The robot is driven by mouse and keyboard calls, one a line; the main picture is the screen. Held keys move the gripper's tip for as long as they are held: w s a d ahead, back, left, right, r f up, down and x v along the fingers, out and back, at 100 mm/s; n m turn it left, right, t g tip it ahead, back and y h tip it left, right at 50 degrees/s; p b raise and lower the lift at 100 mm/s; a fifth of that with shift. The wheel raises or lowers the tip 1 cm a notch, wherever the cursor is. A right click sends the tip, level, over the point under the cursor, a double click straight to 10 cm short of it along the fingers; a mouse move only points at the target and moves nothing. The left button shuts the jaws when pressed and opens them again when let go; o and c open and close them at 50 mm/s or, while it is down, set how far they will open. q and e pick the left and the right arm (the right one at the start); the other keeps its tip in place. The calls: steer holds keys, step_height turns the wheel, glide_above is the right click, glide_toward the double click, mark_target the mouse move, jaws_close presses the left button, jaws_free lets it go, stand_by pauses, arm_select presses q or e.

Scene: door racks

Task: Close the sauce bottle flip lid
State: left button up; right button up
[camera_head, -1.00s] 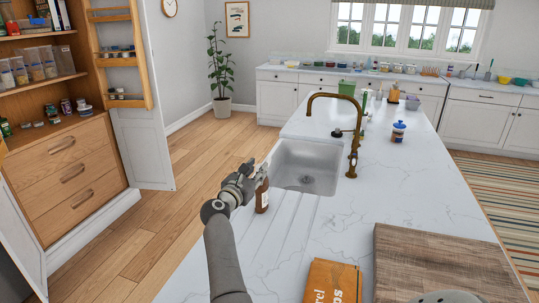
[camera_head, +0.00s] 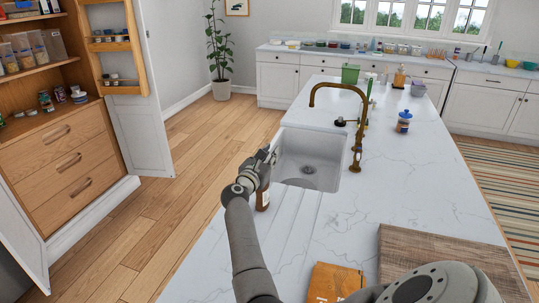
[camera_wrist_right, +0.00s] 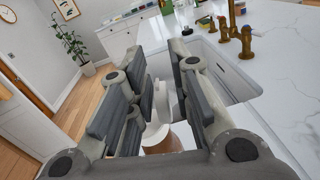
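The sauce bottle (camera_head: 263,198) is brown with a pale label and stands upright on the white counter, left of the sink. In the right wrist view its brown body (camera_wrist_right: 163,146) shows low in the middle, with a white cap on top. A white flap, seemingly the flip lid (camera_wrist_right: 160,102), stands up from the cap between my fingers. My right gripper (camera_head: 266,156) is at the bottle's top, its fingers (camera_wrist_right: 162,72) apart on either side of the lid. I cannot tell whether a finger touches it. My left gripper is not in view.
The sink (camera_head: 309,158) and brass faucet (camera_head: 357,145) are just beyond and right of the bottle. A blue-capped bottle (camera_head: 403,123) stands farther right. A wooden board (camera_head: 440,255) and an orange box (camera_head: 335,281) lie near the front. The counter's left edge is close to the bottle.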

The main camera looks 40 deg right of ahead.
steer(key=shift+f, duration=0.1)
jaws_close()
steer(key=shift+w, duration=0.1)
steer(key=shift+w+n, duration=0.2)
steer(key=shift+n, duration=0.5)
steer(key=n, duration=0.1)
steer(key=w+n, duration=0.1)
steer(key=n, duration=0.1)
steer(key=shift+w+a+f+n+b, duration=0.1)
steer(key=shift+a+n+b, duration=0.2)
steer(key=shift+b, duration=0.1)
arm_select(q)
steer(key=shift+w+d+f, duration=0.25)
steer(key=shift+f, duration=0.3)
arm_select(e)
steer(key=shift+w+a+f+n, duration=0.15)
steer(key=shift+w+n, duration=0.15)
steer(key=shift+n, duration=0.7)
steer(key=shift+o, duration=1.9)
jaws_free()
steer(key=shift+w, duration=0.1)
